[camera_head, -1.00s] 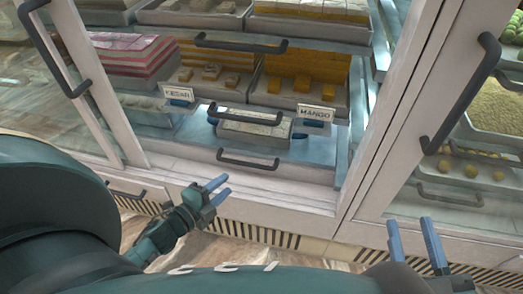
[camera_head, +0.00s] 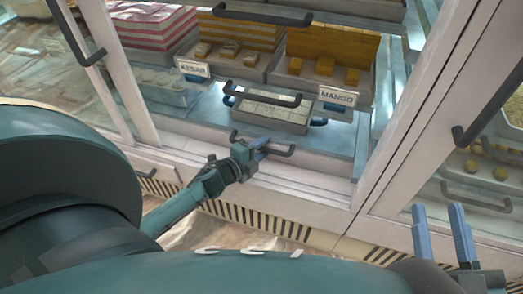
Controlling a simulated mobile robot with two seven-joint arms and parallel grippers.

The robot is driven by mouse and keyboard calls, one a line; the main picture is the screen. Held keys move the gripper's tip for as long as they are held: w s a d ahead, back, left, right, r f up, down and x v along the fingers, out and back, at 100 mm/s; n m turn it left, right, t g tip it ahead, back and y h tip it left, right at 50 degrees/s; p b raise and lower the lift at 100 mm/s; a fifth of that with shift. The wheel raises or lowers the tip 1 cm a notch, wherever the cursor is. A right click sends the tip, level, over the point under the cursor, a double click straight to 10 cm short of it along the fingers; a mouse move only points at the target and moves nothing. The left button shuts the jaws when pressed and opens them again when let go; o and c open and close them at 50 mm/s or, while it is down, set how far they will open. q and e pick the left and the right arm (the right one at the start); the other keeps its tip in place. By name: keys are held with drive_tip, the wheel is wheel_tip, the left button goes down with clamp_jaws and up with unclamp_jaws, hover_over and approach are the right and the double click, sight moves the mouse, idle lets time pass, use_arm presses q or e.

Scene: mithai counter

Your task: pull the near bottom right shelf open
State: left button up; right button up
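The bottom shelf (camera_head: 338,141) of the middle glass case is a blue-grey board carrying a tray of pale sweets. Its dark bar handle (camera_head: 284,152) is low at the front. My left gripper (camera_head: 261,146) is at this handle and covers its middle. Its blue fingers look touching or very close to the bar; I cannot tell whether they are closed on it. In the right-hand case, another low dark handle (camera_head: 476,198) shows behind the glass. My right gripper (camera_head: 437,230) is open and empty at the lower right, in front of that case.
Another dark handle (camera_head: 262,95) sits just above the bottom shelf. Upper shelves hold sweets with KESAR (camera_head: 193,69) and MANGO (camera_head: 337,96) labels. A pale frame post (camera_head: 395,140) divides the cases. Vented base panels (camera_head: 262,220) run below.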

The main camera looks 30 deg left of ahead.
use_arm(q)
drive_tip(key=shift+w, duration=0.1)
drive_tip(key=shift+c, duration=0.4)
clamp_jaws()
